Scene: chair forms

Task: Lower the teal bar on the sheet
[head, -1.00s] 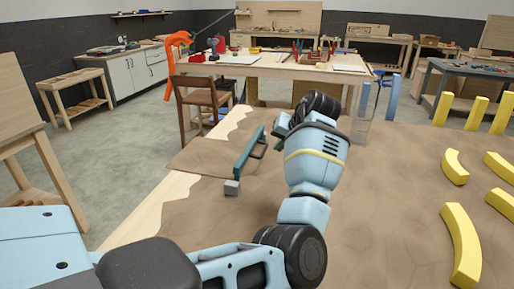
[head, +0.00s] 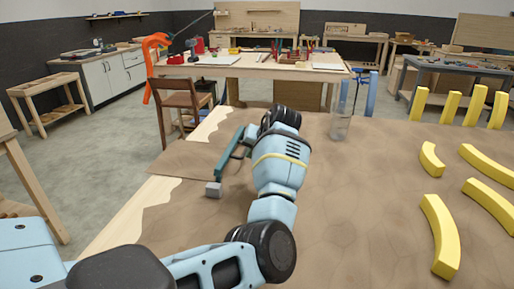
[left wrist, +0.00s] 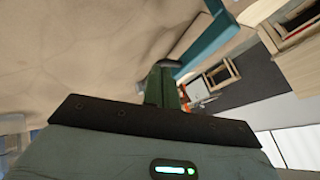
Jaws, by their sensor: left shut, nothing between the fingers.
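The teal bar (head: 228,158) is a long thin bar near the left side of the brown sheet (head: 350,200). A small grey block (head: 213,189) is at its near end. My left gripper (head: 248,136) is beside the far end of the bar, partly hidden by my wrist. Its fingers are shut and empty. In the left wrist view the teal bar (left wrist: 210,40) runs slantwise just beyond my shut fingers (left wrist: 162,84). I cannot tell whether the fingers touch it. My right gripper is not in view.
Several curved yellow pieces (head: 440,235) lie on the right of the sheet, with upright yellow blocks (head: 452,107) behind them. A clear glass (head: 341,126) stands at the sheet's back edge. A wooden chair (head: 185,105) stands beyond. The sheet's middle is clear.

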